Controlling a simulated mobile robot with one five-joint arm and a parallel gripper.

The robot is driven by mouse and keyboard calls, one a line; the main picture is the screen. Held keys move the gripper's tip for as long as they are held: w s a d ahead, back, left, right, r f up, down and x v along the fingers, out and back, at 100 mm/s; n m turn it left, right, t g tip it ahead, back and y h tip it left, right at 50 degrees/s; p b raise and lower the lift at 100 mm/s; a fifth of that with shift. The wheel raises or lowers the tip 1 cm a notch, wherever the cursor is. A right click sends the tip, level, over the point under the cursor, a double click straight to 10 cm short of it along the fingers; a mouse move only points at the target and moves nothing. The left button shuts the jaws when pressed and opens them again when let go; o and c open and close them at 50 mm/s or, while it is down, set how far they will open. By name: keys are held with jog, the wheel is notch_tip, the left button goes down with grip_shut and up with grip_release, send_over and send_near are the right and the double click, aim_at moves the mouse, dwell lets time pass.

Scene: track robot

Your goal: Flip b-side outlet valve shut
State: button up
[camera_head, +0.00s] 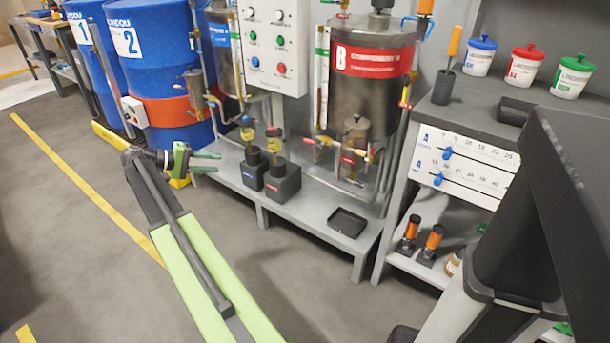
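Tank B (372,97), a dark metal vessel with a red band marked B, stands on the grey low bench right of the middle. Pipework with small red and yellow valve handles (322,141) sits around its lower part. Which handle is the b-side outlet valve, and whether it is open or shut, is too small to tell. My gripper (213,162) is at the end of my green arm, left of the bench and well apart from tank B. Its two green fingers are spread, with nothing seen between them.
Two dark blocks with yellow-topped fittings (283,182) stand on the bench between my gripper and tank B. A black tray (347,222) lies at its front. Blue drums (160,60) stand behind my gripper. A shelf unit (435,200) is right. The floor in front is clear.

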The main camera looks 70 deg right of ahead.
jog(key=s+d+f+m+g+b, duration=0.3)
jog(key=s+d+f+g+b, duration=0.15)
jog(key=d+b, duration=0.45)
jog(key=m+g+b, duration=0.3)
jog(key=g+b, duration=0.1)
send_near(312, 143)
jog(key=d+p+x, duration=0.1)
jog(key=p+x, duration=0.1)
jog(key=x, duration=0.6)
jog(key=shift+w+t, duration=0.35)
jog(key=shift+d+f, duration=0.1)
jog(key=shift+y, duration=0.3)
grip_shut()
